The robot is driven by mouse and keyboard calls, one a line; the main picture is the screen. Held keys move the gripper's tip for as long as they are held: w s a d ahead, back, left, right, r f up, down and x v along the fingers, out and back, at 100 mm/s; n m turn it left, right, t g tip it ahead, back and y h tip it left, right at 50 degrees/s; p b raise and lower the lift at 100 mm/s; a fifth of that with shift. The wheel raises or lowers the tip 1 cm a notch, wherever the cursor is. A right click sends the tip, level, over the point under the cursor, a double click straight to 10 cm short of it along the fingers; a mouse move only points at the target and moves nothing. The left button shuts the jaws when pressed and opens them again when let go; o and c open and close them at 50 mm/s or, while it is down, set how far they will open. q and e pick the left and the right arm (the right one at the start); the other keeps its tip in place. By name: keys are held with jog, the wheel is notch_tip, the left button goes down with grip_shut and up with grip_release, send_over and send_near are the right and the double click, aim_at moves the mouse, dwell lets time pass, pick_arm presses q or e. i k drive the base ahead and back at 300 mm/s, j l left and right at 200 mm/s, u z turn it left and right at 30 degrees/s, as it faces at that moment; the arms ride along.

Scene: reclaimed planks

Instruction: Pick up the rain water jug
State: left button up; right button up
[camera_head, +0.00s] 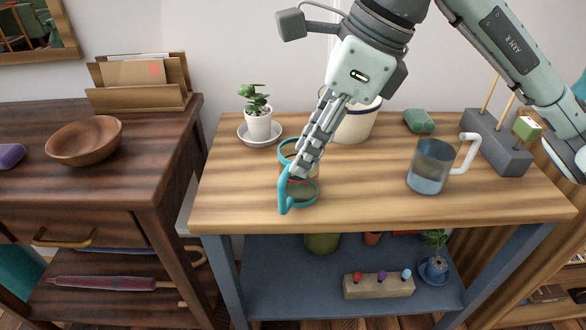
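Two see-through jugs stand on the wooden tabletop, and I cannot tell for sure which is the rain water jug. One jug (304,190) has a teal rim and a teal handle (284,192) toward the front. The other jug (430,167) has a white handle on its right and bluish liquid low inside. My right gripper (298,170) reaches down from above in front of the teal-rimmed jug, its fingertips at the top of the teal handle. The fingers lie close together and hide part of this jug. Whether they grip the handle is unclear. My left gripper is not in view.
A potted plant (258,122) on a saucer and a cream pot (354,124) stand behind the teal-rimmed jug. A green lump (419,121) and a grey block (497,145) with sticks are at the back right. The tabletop between the jugs is clear.

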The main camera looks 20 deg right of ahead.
aim_at(438, 144)
jog(key=z, duration=1.35)
